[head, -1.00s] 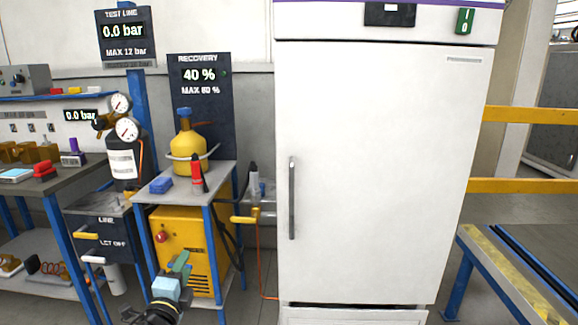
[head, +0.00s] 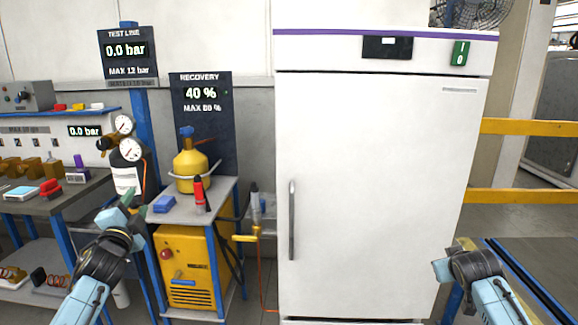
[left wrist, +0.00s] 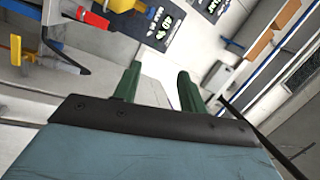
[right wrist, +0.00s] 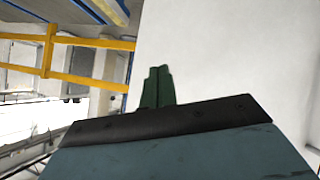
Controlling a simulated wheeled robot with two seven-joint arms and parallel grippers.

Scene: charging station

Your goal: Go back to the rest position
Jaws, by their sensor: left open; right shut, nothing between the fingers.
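My left gripper (head: 128,200) is raised at the lower left of the head view, in front of the bench and the small cart. In the left wrist view its two green fingers (left wrist: 158,88) stand apart with nothing between them. My right gripper (head: 440,268) shows at the lower right of the head view, in front of the cabinet's lower right edge. In the right wrist view its green fingers (right wrist: 157,88) are together and empty.
A tall white cabinet (head: 375,180) with a shut door stands in the middle. Left of it are a cart (head: 225,192) with a yellow cylinder (head: 190,163), a yellow recovery machine (head: 188,265) and a workbench (head: 70,195). Yellow rails (head: 530,127) and a low blue-framed table (head: 530,270) are at the right.

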